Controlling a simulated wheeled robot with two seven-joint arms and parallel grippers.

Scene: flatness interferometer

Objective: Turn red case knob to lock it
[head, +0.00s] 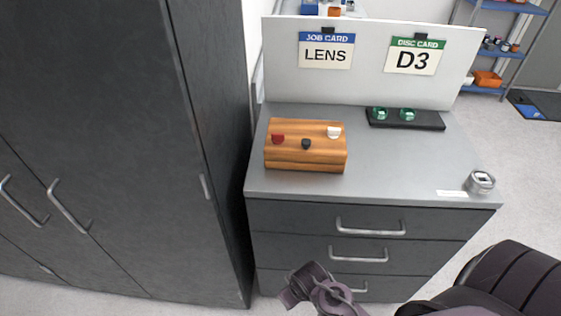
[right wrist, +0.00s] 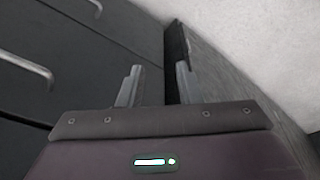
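The wooden case (head: 306,157) sits on the left part of the grey cabinet top in the head view, with its lid down. The red knob (head: 278,138) is at the left of its top face. A small black knob (head: 306,144) is in the middle and a white knob (head: 334,132) at the right. My right gripper (right wrist: 158,82) shows in the right wrist view, its two fingers apart with nothing between them, near a dark cabinet front. It is well away from the case, which is not in that view. My left gripper is not identifiable in the head view.
A tall dark cabinet (head: 110,150) stands left of the drawer cabinet (head: 345,220). A black tray (head: 425,121) with two green discs is at the back. A metal round object (head: 480,182) is at the right. An upright white board (head: 365,85) holds LENS and D3 cards.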

